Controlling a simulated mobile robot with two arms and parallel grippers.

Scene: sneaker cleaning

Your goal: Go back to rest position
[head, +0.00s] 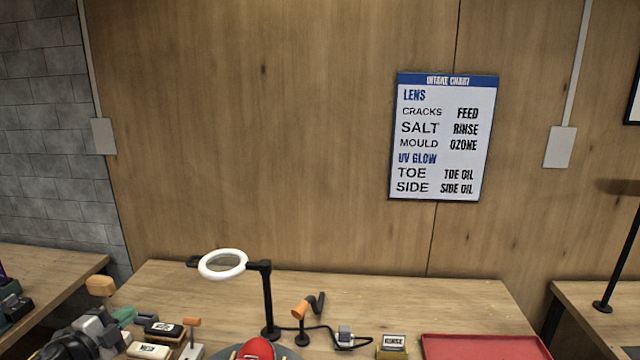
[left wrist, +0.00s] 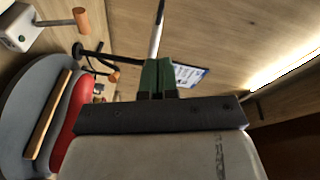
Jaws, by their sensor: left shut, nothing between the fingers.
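My left gripper (head: 124,317) shows at the lower left of the head view, over the left side of the wooden table (head: 400,288). In the left wrist view its green fingers (left wrist: 157,78) are together with nothing between them. A red sneaker (head: 257,348) sits on a round grey stand at the bottom edge of the head view, mostly cut off. It also shows as a red shape (left wrist: 72,110) at the left of the left wrist view, apart from the gripper. My right gripper is not in either view.
A ring lamp (head: 222,264) stands at the table's middle. An orange-tipped tool (head: 303,308), a RINSE box (head: 392,345) and a red tray (head: 485,347) lie to its right. Labelled brushes (head: 163,330) lie close to my left gripper. An intake chart (head: 442,137) hangs on the wall.

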